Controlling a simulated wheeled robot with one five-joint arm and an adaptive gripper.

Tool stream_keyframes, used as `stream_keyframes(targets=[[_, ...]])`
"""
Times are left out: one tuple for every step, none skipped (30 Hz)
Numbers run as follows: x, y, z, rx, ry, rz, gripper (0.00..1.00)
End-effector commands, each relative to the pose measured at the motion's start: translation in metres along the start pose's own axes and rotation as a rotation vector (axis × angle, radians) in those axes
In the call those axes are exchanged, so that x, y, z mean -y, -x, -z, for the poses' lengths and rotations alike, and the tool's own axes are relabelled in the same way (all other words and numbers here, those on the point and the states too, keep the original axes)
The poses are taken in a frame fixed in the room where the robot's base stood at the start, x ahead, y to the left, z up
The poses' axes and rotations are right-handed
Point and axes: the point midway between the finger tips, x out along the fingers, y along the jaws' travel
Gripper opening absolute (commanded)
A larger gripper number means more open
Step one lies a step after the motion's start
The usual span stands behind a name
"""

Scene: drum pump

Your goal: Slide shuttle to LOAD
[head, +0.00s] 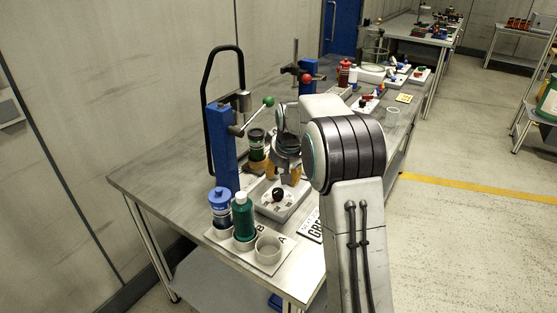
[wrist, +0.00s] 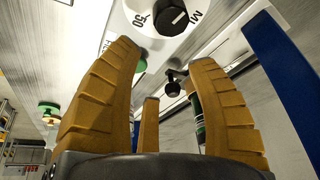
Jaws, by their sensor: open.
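My gripper (head: 283,178) is open above a white box (head: 290,206) in the head view. Its tan fingers stand apart in the wrist view (wrist: 166,60), with nothing held between them. A black dial knob (wrist: 171,16) on a white face marked 50 and ML shows beyond the fingertips; a black knob (head: 278,195) also shows on the box in the head view. A small black knob (wrist: 172,84) appears between the fingers in the wrist view; I cannot tell whether it is the shuttle. No LOAD mark is readable. My arm and fingers hide part of the box.
A blue post (head: 220,145) with a green-balled lever (head: 268,101) stands behind. A blue-capped bottle (head: 220,207), a green bottle (head: 243,218) and a white cup (head: 268,249) stand in front on a plate marked A and B. The left tabletop (head: 165,180) is clear.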

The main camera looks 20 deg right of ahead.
Motion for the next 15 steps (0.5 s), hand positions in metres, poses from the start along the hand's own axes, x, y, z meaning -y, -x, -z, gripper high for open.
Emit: stream_keyframes(targets=[[0.0,0.001,0.009,0.002,0.0,0.0,0.52],[0.0,-0.001,0.013,0.001,0.0,0.0,0.52],[0.0,-0.003,0.018,0.002,0.0,0.0,0.52],[0.0,-0.005,0.023,0.002,0.0,0.0,0.52],[0.0,-0.006,0.027,0.002,0.0,0.0,0.52],[0.0,-0.008,0.032,0.003,0.0,0.0,0.52],[0.0,-0.01,0.036,0.002,0.0,0.0,0.52],[0.0,-0.012,0.04,0.002,0.0,0.001,0.52],[0.0,-0.013,0.045,0.002,0.0,0.001,0.52],[0.0,-0.015,0.049,0.002,0.0,0.001,0.52],[0.0,-0.016,0.052,0.001,0.0,0.001,0.52],[0.0,-0.018,0.057,0.002,0.0,0.001,0.52],[0.0,-0.02,0.061,0.001,0.0,0.001,0.52],[0.0,-0.021,0.064,0.001,0.0,0.001,0.52],[0.0,-0.023,0.068,0.002,0.0,0.001,0.52]])
